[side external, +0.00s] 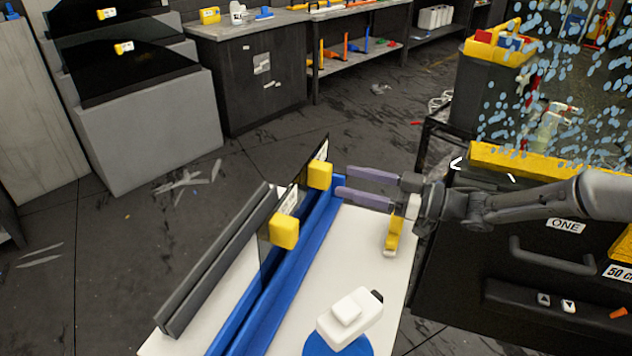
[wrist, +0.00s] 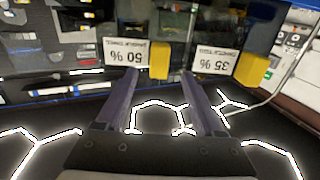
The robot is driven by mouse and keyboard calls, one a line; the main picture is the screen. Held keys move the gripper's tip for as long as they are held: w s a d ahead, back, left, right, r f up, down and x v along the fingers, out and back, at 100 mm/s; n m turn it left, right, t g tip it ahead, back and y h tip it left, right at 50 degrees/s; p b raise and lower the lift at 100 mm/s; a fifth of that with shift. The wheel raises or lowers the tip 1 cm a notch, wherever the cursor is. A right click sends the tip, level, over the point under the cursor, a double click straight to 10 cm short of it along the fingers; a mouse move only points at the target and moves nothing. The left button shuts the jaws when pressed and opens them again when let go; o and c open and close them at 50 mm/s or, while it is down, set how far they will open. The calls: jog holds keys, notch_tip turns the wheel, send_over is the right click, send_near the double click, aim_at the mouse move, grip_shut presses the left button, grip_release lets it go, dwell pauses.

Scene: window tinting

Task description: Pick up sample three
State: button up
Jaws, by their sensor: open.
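Two dark tinted glass samples stand upright in a blue slotted rack (side external: 262,312) on a white table. The far one has a yellow block (side external: 319,174) and the near one a yellow block (side external: 284,232). In the wrist view, a label reading 50 % (wrist: 137,54) is beside one yellow block (wrist: 159,61), and a label reading 35 % (wrist: 215,60) is beside another (wrist: 251,69). The smaller print, upside down, is too small to read surely. My gripper (side external: 342,182) is open and empty, fingers pointing at the far block, which appears between the fingertips in the wrist view (wrist: 158,76).
A grey rail (side external: 215,262) runs left of the blue rack. A white device on a blue round base (side external: 338,343) stands at the table's front, and a yellow-and-white item (side external: 393,238) near its right edge. A black drawer cabinet (side external: 480,250) is on the right.

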aim_at(330, 179)
jog(key=shift+f+x, duration=0.15)
jog(key=shift+x, duration=1.3)
jog(key=shift+f+x, duration=0.15)
jog(key=shift+x, duration=1.25)
jog(key=shift+w, duration=0.1)
grip_shut()
